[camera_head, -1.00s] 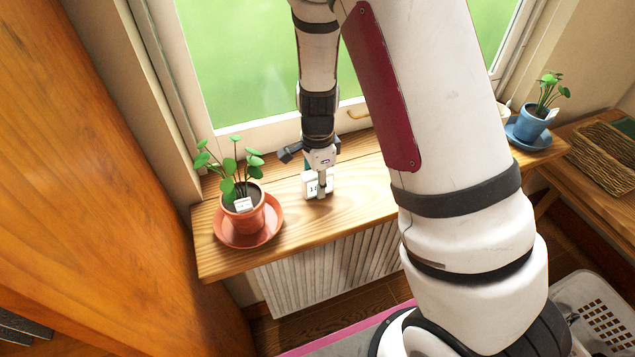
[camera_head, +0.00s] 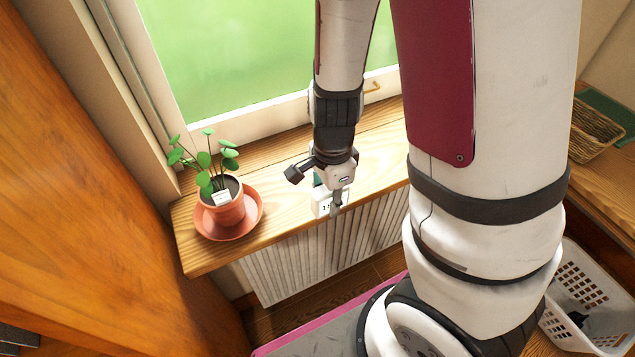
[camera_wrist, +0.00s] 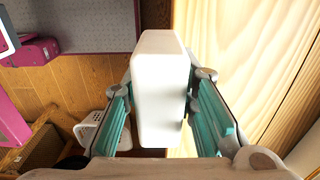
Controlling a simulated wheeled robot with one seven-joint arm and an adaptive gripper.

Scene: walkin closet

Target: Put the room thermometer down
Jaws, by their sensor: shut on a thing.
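The room thermometer is a small white block with dark digits on its face (camera_head: 322,205). My gripper (camera_head: 331,194) is shut on it, at the front edge of the wooden window sill (camera_head: 285,205). In the wrist view the white thermometer (camera_wrist: 160,85) stands between the two teal-padded fingers (camera_wrist: 160,118). Sill wood shows on its right and the floor far below on its left, so it is at or over the edge. I cannot tell whether it touches the sill.
A green plant in a terracotta pot (camera_head: 224,207) on a saucer stands left of my gripper. A ribbed radiator (camera_head: 300,262) is below the sill. A white laundry basket (camera_head: 590,300) is at the lower right, a wicker basket (camera_head: 592,135) at the right. Bare sill lies behind the thermometer.

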